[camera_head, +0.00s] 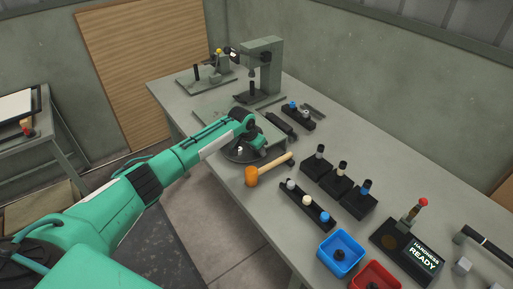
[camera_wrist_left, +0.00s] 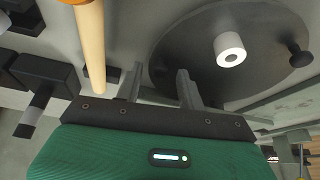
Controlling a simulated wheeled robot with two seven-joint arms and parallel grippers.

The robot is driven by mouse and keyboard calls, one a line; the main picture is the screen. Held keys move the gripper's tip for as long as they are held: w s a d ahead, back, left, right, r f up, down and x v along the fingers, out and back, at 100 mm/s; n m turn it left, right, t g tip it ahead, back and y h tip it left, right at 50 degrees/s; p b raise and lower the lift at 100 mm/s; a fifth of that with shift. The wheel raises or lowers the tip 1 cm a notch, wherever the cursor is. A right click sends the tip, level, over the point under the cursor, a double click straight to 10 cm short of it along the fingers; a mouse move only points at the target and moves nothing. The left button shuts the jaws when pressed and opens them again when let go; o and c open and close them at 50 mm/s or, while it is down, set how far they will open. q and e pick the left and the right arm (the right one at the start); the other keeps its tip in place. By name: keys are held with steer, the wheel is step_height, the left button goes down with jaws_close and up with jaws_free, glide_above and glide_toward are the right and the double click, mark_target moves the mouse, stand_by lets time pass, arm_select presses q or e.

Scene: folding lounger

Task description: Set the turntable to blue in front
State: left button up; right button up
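The turntable (camera_head: 240,156) is a dark round disc on the bench, partly covered by my left gripper in the head view. In the left wrist view the disc (camera_wrist_left: 185,50) carries a white hollow cylinder (camera_wrist_left: 229,49) and a small black knob (camera_wrist_left: 299,56) near its rim. No blue part of it shows; some of the disc is hidden or out of frame. My left gripper (camera_wrist_left: 158,84) is open and empty, its two fingers apart at the near edge of the disc. In the head view the left gripper (camera_head: 246,132) hangs over the turntable. My right gripper is not in view.
A mallet (camera_head: 276,163) lies close beside the turntable. Black blocks with coloured pegs (camera_head: 340,180), a blue bin (camera_head: 341,251), a red bin (camera_head: 376,276) and a hardness tester (camera_head: 396,238) stand nearer. A green press (camera_head: 262,70) stands behind.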

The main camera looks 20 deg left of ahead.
arm_select(q)
steer(key=shift+r, duration=0.1)
steer(key=b+v, duration=0.2)
steer(key=v, duration=1.1)
steer(key=shift+r+b, duration=0.3)
steer(key=shift+s, duration=0.15)
